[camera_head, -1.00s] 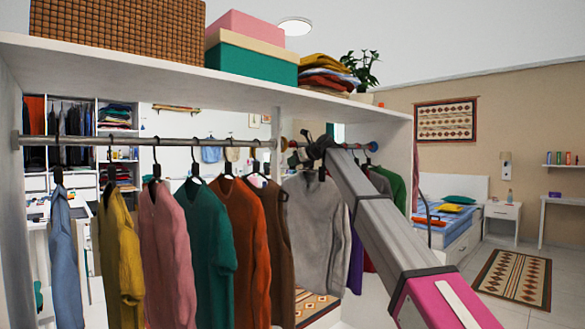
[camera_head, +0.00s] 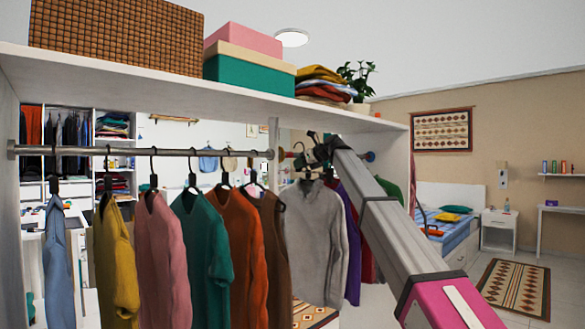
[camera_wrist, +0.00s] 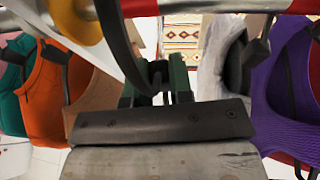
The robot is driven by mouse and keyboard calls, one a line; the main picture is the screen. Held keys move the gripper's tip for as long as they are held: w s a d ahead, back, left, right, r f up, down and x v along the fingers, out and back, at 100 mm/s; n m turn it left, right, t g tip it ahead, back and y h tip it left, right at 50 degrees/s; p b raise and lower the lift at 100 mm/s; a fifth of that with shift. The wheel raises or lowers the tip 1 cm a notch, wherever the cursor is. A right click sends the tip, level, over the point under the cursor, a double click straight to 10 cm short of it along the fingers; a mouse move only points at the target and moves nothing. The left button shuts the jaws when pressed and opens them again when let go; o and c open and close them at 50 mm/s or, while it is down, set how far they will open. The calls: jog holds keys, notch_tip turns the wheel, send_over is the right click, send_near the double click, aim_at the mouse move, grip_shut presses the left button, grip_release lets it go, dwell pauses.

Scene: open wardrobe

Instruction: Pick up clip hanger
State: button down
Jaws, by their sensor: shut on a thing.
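My gripper (camera_head: 318,155) is at the right part of the rail, at the end of my arm. In the wrist view its dark green fingers (camera_wrist: 155,88) are shut on the black curved hook of the clip hanger (camera_wrist: 122,45). In the head view the hook (camera_head: 312,136) rises above the rail's height. A grey sweater (camera_head: 312,235) hangs just below and left of my gripper, and its grey cloth shows at the right in the wrist view (camera_wrist: 222,65). The fingers hide the lower part of the hook.
The metal rail (camera_head: 210,153) carries several garments. An orange sweater (camera_head: 243,235) and a brown one (camera_head: 273,240) hang close on the left, a purple garment (camera_head: 351,240) close on the right. The shelf (camera_head: 150,88) with boxes runs above the rail. The room at the right is open.

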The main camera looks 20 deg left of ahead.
aim_at(330, 172)
jog(key=s+d, duration=0.1)
jog(key=d, duration=0.3)
jog(key=s+d, duration=0.1)
jog(key=d, duration=0.3)
jog(key=s+d, duration=0.1)
jog(key=d, duration=0.4)
jog(key=shift+s, duration=0.1)
